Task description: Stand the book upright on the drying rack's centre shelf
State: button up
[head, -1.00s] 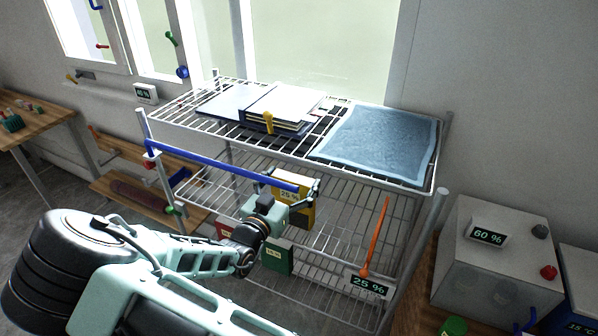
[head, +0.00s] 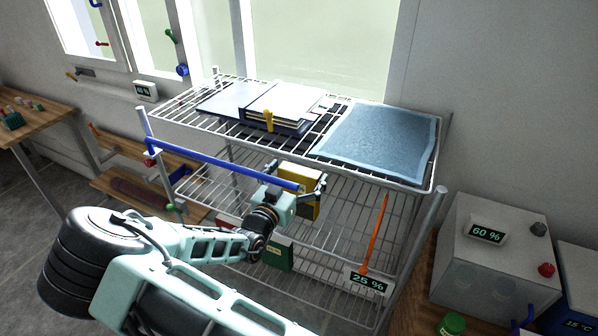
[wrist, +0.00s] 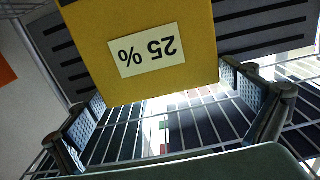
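The yellow book (head: 311,207) with a white "25 %" label is in my gripper (head: 294,184), under the rack's top shelf. In the wrist view the book (wrist: 140,50) and its label appear upside down, with a finger pad against each side edge. My gripper (wrist: 170,105) looks shut on it. The book stands roughly upright, a little tilted in the head view. It is over the drying rack's centre shelf (head: 350,215); I cannot tell whether its lower edge touches the wires.
The top shelf above holds an open book (head: 285,103) and a blue sheet (head: 378,142). A blue bar (head: 215,163) crosses the front left, near my arm. An orange stick (head: 375,235) is at front right. The centre shelf's right side looks clear.

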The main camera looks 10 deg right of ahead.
jog(key=shift+r, duration=0.25)
jog(key=shift+s+a+f, duration=0.15)
jog(key=shift+s+a, duration=0.1)
jog(key=b+v, duration=0.1)
jog(key=v, duration=1)
jog(key=shift+s, duration=0.15)
